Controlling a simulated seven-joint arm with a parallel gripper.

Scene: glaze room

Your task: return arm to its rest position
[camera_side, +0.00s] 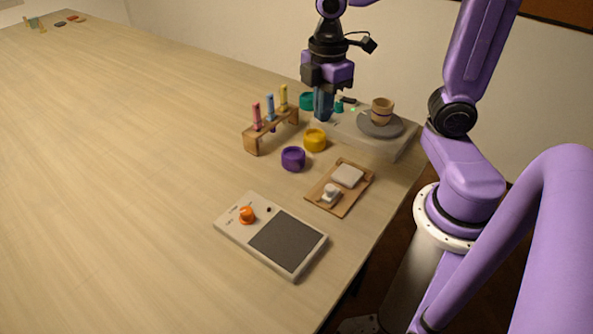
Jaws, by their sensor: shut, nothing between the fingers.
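My purple arm reaches over the table from the right. My gripper (323,104) points down and is shut, with nothing held. In this view it overlaps the left end of a pale grey device (392,148). I cannot tell whether the fingertips touch anything. The device bears a dark round plate (362,127) with a tan cup (382,108) standing upright on it. A small teal part and a green light show beside the fingers.
A wooden rack (253,146) with three coloured tubes stands left of my gripper. Teal (306,101), yellow (315,141) and purple (292,160) pots are close by. A wooden tray (344,207) and a panel with an orange knob (247,214) lie nearer.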

